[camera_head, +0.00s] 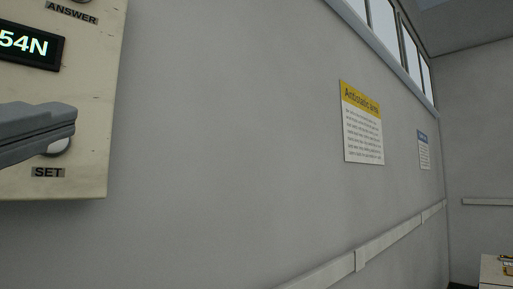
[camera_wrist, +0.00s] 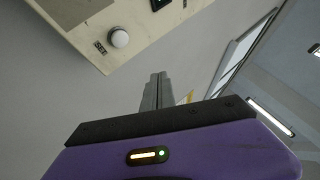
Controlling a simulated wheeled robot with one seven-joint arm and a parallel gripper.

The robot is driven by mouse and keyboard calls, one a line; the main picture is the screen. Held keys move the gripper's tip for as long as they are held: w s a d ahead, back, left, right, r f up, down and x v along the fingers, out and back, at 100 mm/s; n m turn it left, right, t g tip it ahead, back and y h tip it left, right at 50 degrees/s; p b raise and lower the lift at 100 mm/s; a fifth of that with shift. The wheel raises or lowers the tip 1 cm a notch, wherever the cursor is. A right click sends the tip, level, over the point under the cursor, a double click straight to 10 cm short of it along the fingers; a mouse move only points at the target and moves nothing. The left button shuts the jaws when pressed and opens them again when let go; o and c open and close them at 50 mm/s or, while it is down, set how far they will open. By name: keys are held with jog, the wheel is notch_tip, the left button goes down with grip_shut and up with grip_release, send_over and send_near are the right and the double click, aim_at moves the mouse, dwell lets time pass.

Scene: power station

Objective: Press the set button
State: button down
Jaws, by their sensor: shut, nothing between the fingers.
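The set button is a round white button (camera_head: 60,147) above the black "SET" label (camera_head: 48,172) on a cream panel (camera_head: 88,110) at the left of the head view. My gripper (camera_head: 73,117) reaches in from the left edge there and covers part of the button. In the wrist view, the set button (camera_wrist: 119,38) shows whole, with the gripper fingertips (camera_wrist: 158,76) below and right of it, apart from it in the picture. The fingers are closed together with nothing between them. I cannot tell the exact depth gap between fingertips and button.
A display (camera_head: 28,45) reading "54N" and an "ANSWER" label (camera_head: 71,13) are higher on the panel. The grey wall (camera_head: 220,140) right of the panel is bare, with a yellow-topped sign (camera_head: 362,125) and a rail (camera_head: 360,259) farther along.

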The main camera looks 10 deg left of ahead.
dwell(0.3)
jog(key=w+a+p, duration=0.1)
jog(key=w+a, duration=0.4)
jog(key=a, duration=0.1)
jog(key=shift+w+a, duration=0.3)
jog(key=shift+a, duration=0.1)
dwell(0.4)
jog(key=shift+w+a, duration=0.1)
dwell(1.6)
